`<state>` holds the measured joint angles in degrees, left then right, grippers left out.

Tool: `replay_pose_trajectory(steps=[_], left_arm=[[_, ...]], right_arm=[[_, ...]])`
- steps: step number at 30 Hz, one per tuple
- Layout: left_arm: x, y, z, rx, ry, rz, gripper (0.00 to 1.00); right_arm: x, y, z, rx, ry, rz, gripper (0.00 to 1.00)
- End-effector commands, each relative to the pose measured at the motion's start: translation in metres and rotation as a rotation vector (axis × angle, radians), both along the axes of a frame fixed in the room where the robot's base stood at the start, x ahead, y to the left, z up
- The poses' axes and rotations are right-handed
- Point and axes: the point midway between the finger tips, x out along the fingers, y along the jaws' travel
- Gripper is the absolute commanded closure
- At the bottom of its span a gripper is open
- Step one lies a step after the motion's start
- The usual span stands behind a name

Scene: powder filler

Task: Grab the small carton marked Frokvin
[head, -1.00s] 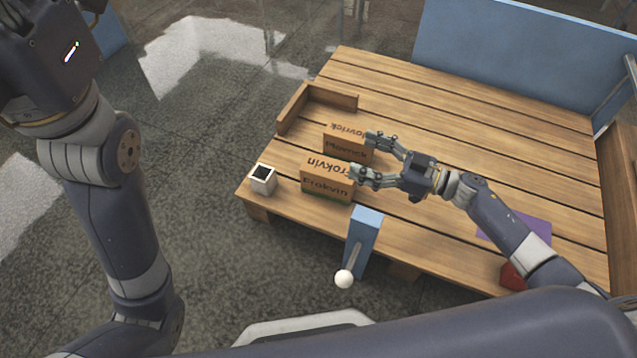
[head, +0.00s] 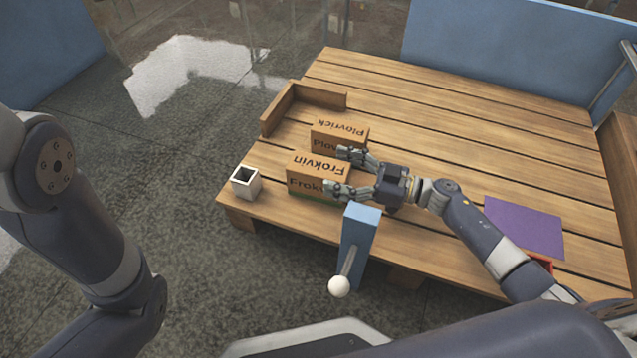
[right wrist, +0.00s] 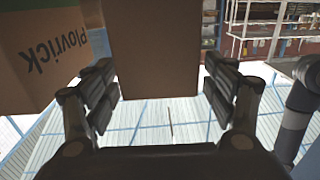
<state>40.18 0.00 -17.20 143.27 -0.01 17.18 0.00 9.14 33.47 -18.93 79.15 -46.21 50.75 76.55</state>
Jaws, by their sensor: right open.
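The Frokvin carton (head: 306,172), a brown box with dark lettering and a green strip low down, stands on the slatted wooden table. My right gripper (head: 339,170) is open at its right end, one finger on the far side and one on the near side. In the right wrist view a plain brown carton face (right wrist: 152,50) stands ahead between the open fingers (right wrist: 162,88); I cannot tell whether they touch it. The similar Plovrick carton (head: 325,141) stands just behind, and also shows at the left of the wrist view (right wrist: 50,55). My left gripper is out of view.
A small white open box (head: 246,184) stands left of the carton. A blue post with a white-knobbed lever (head: 358,235) rises at the table's front edge. A wooden corner rail (head: 290,100) is at the back left. A purple sheet (head: 525,228) and a red object (head: 541,262) lie right.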

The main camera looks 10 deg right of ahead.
Motion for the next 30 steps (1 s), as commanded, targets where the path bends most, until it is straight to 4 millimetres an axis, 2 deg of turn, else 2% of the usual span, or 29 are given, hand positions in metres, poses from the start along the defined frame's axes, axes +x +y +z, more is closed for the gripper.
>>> replay_pose_trajectory(steps=[10,19,26,27,30], left_arm=[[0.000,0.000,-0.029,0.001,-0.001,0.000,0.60],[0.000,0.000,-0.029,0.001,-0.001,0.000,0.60],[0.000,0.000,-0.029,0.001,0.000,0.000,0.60],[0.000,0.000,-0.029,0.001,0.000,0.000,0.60],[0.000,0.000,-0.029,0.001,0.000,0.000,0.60]], right_arm=[[0.023,0.039,-0.002,0.001,-0.003,0.001,0.22],[0.025,0.043,0.001,-0.001,-0.001,0.000,0.22],[0.025,0.043,0.001,-0.001,-0.001,-0.001,0.75],[0.025,0.043,0.001,-0.001,-0.001,0.000,0.80],[0.025,0.042,0.001,-0.001,-0.001,0.000,0.80]])
